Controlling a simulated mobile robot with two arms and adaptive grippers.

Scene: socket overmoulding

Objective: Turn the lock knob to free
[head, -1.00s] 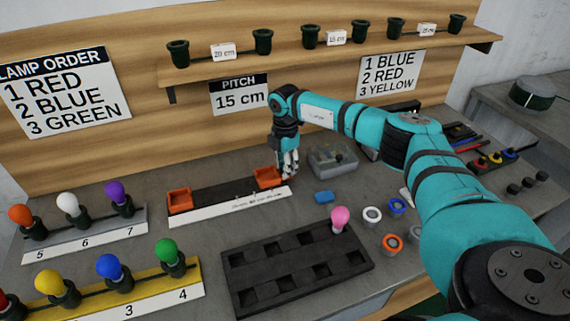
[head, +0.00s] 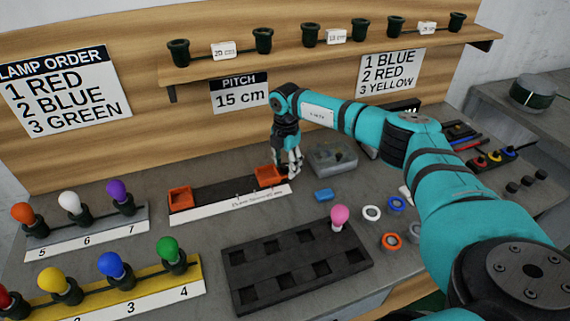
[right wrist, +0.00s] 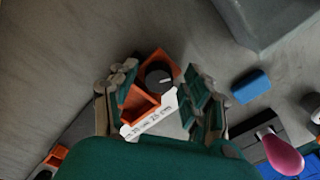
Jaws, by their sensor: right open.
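The black lock knob (right wrist: 158,74) has a pale pointer line and sits on an orange block at one end of the fixture in the right wrist view. My right gripper (right wrist: 164,92) is open, its two fingers on either side of the knob and orange block; I cannot tell whether they touch. In the head view the right gripper (head: 289,168) points down at the right end of the dark fixture bar (head: 222,194), hiding the knob. The fixture has an orange holder (head: 180,197) at its left end and a white label strip in front. My left gripper is not in view.
A grey translucent box (head: 333,158) and a blue block (head: 324,195) are close to the right gripper. A black tray (head: 297,262) with a pink bulb (head: 340,215) lies in front. Lamp racks stand at left. Coloured rings lie at right under my right arm.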

